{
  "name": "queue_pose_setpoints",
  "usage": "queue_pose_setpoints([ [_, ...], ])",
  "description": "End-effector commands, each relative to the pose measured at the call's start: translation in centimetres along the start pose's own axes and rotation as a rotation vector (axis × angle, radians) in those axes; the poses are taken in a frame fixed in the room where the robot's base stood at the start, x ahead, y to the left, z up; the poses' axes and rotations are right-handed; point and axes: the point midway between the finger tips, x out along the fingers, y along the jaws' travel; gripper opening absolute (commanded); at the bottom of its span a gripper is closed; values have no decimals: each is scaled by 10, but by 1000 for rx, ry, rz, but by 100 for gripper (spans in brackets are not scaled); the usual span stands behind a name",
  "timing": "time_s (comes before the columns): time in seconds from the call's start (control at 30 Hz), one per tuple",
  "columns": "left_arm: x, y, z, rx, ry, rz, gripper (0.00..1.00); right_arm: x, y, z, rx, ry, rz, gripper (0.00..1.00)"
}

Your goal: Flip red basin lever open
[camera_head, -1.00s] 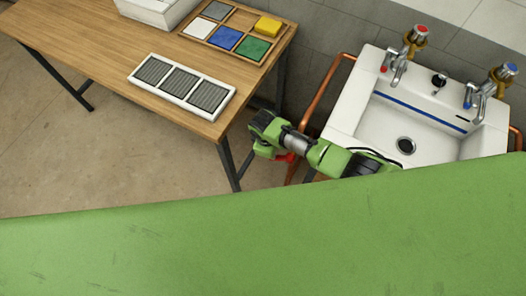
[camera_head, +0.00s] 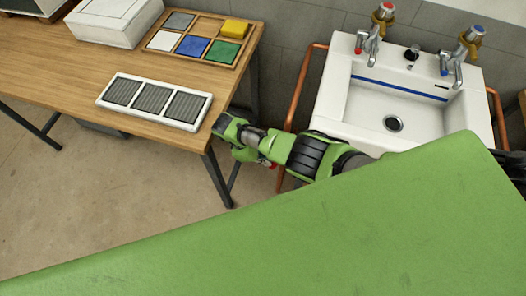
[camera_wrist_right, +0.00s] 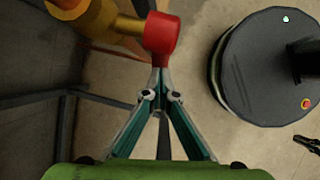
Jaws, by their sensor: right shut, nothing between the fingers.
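A red lever (camera_wrist_right: 161,35) with a rounded end, joined to a yellow-orange valve body (camera_wrist_right: 98,16), is at the top left of the right wrist view. In the head view only a small red patch (camera_head: 270,164) shows beneath my right arm, beside the copper pipe left of the basin (camera_head: 345,104). My right gripper (camera_wrist_right: 160,75) is shut and empty, with its fingertips right at the lever's lower end. I cannot tell if they touch. In the head view my right wrist hides the fingers.
A wooden table (camera_head: 60,72) with a white grille panel (camera_head: 155,101) and a tray of coloured tiles (camera_head: 215,66) stands left of my right wrist. A copper pipe (camera_head: 297,92) runs beside the basin. Red-capped (camera_head: 383,13) and blue-capped (camera_head: 473,36) taps stand on its back edge.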

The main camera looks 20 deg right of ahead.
Motion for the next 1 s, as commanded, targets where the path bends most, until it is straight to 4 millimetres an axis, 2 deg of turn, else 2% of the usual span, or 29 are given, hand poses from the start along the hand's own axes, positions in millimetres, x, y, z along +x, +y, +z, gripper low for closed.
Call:
queue_pose_setpoints([
  [0.4,2,-5,1,3,-1,-6,0,17,1,10,0,0,-1,0],
  [1.0,2,-4,1,2,-1,-4,0,20,0,12,0,0,0,0],
])
